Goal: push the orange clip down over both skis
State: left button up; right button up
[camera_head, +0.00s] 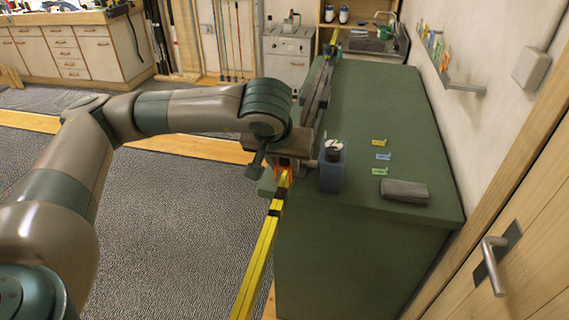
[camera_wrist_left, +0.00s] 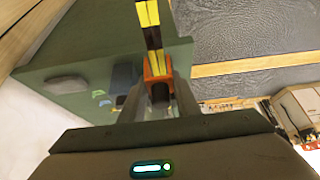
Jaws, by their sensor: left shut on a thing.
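The two yellow skis (camera_head: 262,250) run side by side along the bench's left edge, with black bands across them; they also show in the left wrist view (camera_wrist_left: 148,14). The small orange clip (camera_wrist_left: 148,74) is at the skis, with orange on both sides of the yellow. In the head view the clip (camera_head: 284,166) is mostly hidden under my gripper. My left gripper (camera_wrist_left: 158,82) is shut on the clip, one finger on either side. I cannot tell how far down the clip sits. My right gripper is in neither view.
The green bench (camera_head: 370,110) carries a blue container (camera_head: 332,172), a grey block (camera_head: 404,190) and small yellow, blue and green tags (camera_head: 381,157). A grey holder (camera_head: 314,95) lies along its left edge. The bench's middle is clear. A door handle (camera_head: 492,265) is at right.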

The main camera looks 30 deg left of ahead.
pick_arm(q)
jog(key=shift+b, duration=0.35)
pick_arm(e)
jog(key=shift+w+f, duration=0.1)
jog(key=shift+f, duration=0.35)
pick_arm(q)
jog(key=shift+f, duration=0.1)
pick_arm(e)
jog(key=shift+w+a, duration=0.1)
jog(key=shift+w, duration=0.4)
pick_arm(q)
jog(key=shift+f, duration=0.1)
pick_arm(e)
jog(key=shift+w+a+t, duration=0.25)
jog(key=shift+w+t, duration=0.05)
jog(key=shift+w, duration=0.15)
pick_arm(q)
jog(key=shift+f+b, duration=0.1)
jog(key=shift+b, duration=0.25)
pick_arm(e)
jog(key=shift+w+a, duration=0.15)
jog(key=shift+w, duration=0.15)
pick_arm(q)
jog(key=shift+f, duration=0.1)
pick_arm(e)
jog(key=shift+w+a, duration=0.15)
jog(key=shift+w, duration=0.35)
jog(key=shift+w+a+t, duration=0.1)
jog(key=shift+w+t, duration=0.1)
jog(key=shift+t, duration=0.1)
